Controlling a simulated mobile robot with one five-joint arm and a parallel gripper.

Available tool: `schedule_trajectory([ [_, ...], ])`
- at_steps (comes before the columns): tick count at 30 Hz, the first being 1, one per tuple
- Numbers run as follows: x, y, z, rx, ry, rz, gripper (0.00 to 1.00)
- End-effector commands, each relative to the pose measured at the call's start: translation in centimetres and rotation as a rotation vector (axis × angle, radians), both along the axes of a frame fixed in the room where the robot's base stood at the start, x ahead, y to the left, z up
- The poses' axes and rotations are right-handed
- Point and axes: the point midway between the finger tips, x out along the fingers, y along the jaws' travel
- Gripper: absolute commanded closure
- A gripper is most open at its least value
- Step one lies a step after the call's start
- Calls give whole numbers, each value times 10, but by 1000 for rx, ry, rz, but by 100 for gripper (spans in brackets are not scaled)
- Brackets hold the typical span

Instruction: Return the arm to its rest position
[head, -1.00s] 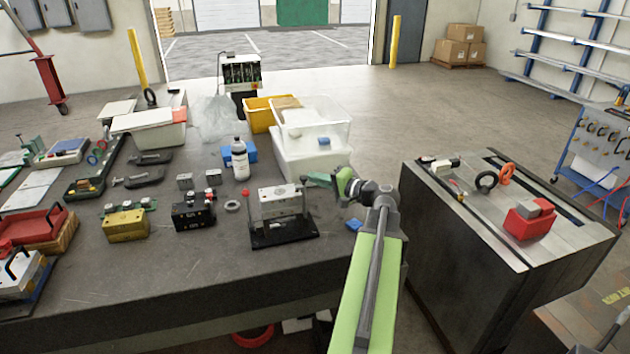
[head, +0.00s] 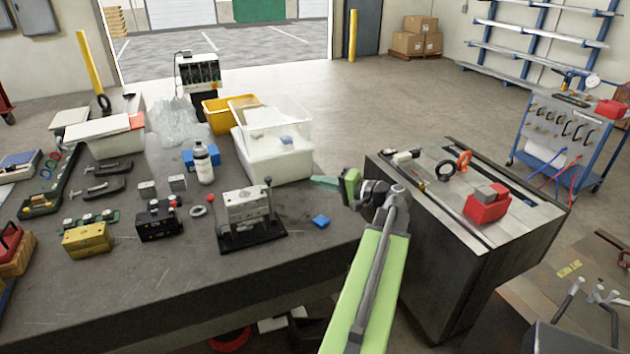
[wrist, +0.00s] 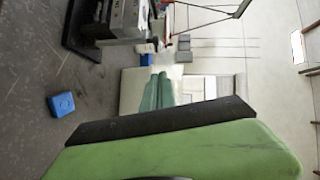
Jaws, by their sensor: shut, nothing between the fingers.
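My gripper (head: 326,182) shows at the end of my green arm in the head view, at the right edge of the dark workbench (head: 190,270). Its teal fingers are together and hold nothing; they also show in the wrist view (wrist: 158,92). It is to the right of the metal mould block on a black base (head: 246,208), apart from it. A small blue block (head: 320,222) lies on the bench below and left of the fingers; it also shows in the wrist view (wrist: 62,104).
A clear bin (head: 270,122) on a white bin (head: 285,160) stands just behind the gripper. A bottle (head: 203,163) and other mould bases (head: 160,222) stand to the left. A dark cabinet (head: 430,250) with a red block (head: 486,205) stands at right, across a gap.

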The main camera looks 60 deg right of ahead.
Motion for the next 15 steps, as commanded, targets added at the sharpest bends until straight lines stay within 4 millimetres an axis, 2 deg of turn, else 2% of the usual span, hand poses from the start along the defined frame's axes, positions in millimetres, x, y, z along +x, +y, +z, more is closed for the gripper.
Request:
schedule_trajectory([
  [11,4,2,0,1,0,5,100],
  [14,29,19,0,1,0,52,100],
  [15,49,33,0,0,0,88,100],
])
